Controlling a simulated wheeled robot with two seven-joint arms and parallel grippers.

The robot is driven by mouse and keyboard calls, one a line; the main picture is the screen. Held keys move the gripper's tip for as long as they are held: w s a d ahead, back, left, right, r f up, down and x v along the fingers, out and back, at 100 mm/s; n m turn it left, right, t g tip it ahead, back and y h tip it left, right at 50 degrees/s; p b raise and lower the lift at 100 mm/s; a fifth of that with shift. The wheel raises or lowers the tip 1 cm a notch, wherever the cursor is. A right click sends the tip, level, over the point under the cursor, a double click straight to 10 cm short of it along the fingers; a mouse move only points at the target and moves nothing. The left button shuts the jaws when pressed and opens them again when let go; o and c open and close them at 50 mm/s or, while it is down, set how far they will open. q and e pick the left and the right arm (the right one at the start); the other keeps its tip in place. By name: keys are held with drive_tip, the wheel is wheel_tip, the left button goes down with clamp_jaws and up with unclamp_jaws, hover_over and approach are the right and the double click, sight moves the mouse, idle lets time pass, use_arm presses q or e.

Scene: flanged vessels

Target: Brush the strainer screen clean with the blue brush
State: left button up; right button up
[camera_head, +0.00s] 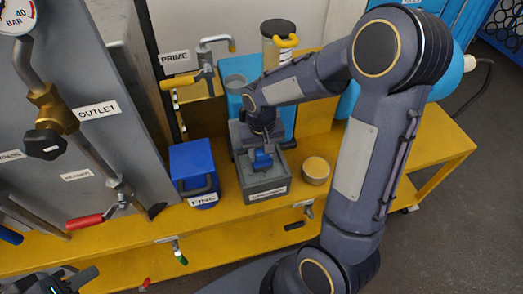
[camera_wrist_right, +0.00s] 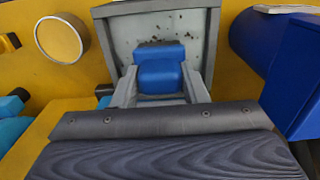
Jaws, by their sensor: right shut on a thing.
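My right gripper (camera_head: 262,150) reaches down over a grey open tray (camera_head: 268,188) on the yellow bench. It is shut on the blue brush (camera_head: 262,160). In the right wrist view the brush (camera_wrist_right: 162,75) sits between the two grey fingers (camera_wrist_right: 160,98), its far end over the pale strainer screen (camera_wrist_right: 125,45) in the tray. Dark specks show on the screen around and beyond the brush. I cannot tell whether the bristles touch the screen. My left gripper (camera_head: 62,282) is at the bottom left corner, partly cut off, away from the tray.
A blue bin (camera_head: 193,170) with a label stands left of the tray. A round tan-topped container (camera_head: 316,169) stands close on its right. Valve pipes and a grey panel with a red-handled lever (camera_head: 86,220) are at the left. The bench's right end (camera_head: 425,150) is clear.

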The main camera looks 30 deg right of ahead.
drive_tip(key=shift+f, duration=0.25)
drive_tip(key=shift+s+a+r+b, duration=0.15)
drive_tip(key=shift+s+a, duration=0.25)
drive_tip(key=shift+a, duration=0.2)
drive_tip(key=shift+s+a+f+b, duration=0.1)
drive_tip(key=shift+s+a+b, duration=0.05)
drive_tip(key=shift+s+a, duration=0.4)
drive_tip(key=shift+s+a+r+b, duration=0.15)
drive_tip(key=shift+s+a, duration=0.15)
drive_tip(key=shift+a, duration=0.4)
drive_tip(key=shift+f, duration=0.1)
drive_tip(key=shift+s+d+f, duration=0.1)
drive_tip(key=shift+s+d, duration=0.1)
drive_tip(key=shift+d, duration=0.55)
drive_tip(key=shift+s+d+f, duration=0.1)
drive_tip(key=shift+s+d, duration=0.1)
drive_tip(key=shift+d, duration=0.55)
drive_tip(key=shift+d, duration=0.1)
